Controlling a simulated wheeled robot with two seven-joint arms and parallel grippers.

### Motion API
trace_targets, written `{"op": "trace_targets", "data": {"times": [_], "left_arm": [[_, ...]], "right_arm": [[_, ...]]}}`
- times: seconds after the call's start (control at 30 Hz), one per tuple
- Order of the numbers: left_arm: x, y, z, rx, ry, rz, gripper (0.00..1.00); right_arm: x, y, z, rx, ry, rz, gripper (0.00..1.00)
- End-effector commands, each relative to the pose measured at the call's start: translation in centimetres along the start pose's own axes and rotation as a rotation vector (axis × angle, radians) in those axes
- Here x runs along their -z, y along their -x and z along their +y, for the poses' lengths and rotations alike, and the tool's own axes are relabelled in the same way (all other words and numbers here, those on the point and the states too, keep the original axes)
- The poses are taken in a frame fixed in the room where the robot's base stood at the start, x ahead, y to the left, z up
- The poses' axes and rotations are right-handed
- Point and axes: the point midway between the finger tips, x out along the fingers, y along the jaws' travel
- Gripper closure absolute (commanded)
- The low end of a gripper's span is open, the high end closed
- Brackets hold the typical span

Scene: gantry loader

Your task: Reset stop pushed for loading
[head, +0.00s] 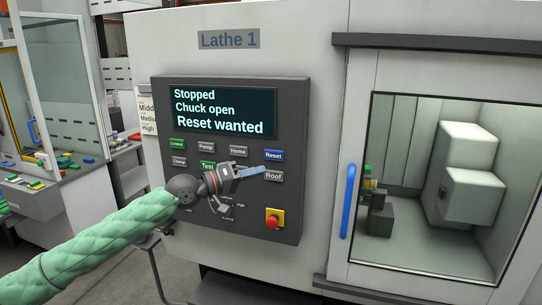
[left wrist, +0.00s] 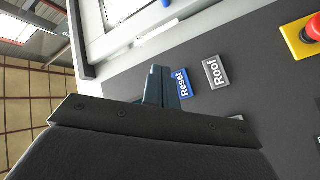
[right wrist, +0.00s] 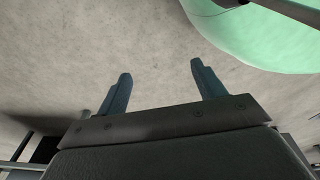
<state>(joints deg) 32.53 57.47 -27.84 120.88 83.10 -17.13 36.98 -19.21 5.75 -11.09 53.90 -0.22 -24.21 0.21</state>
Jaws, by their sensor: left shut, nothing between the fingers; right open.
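The blue Reset button (head: 273,155) is on the dark control panel (head: 290,215) of Lathe 1. It also shows in the left wrist view (left wrist: 181,84), close beyond my fingertips. The panel's screen (head: 220,111) reads "Stopped", "Chuck open", "Reset wanted". My left gripper (head: 262,170) is shut and empty, in front of the panel, its tips just below the Reset button and left of the Roof button (head: 273,176). I cannot tell whether the tips touch the panel. My right gripper (right wrist: 160,85) is open and empty above the grey floor; it is not in the head view.
A red stop button (head: 272,219) on a yellow base is lower on the panel. The lathe door (head: 435,190), with a blue handle (head: 347,201), is on the right. A bench (head: 35,200) with small coloured parts stands at the left.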

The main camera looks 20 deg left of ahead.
Motion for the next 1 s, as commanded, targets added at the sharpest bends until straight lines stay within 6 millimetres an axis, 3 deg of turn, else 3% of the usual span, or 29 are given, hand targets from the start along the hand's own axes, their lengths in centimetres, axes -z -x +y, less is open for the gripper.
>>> {"op": "trace_targets", "data": {"times": [0.37, 0.63, 0.73, 1.0], "left_arm": [[0.2, -0.4, -0.4, 0.0, 0.001, 0.001, 1.0], [1.6, -2.3, -1.8, -0.001, 0.0, 0.002, 1.0], [2.2, -3.1, -2.5, 0.001, 0.0, 0.002, 1.0], [3.6, -5.1, -4.0, 0.0, 0.0, 0.002, 1.0]], "right_arm": [[0.9, -0.1, -1.8, 0.015, -0.007, 0.009, 0.31], [3.9, -0.1, -2.1, 0.017, -0.009, 0.031, 0.31], [4.2, 0.7, -1.0, 0.009, -0.004, 0.026, 0.31], [6.4, 2.0, -1.8, 0.017, -0.013, 0.02, 0.31]]}}
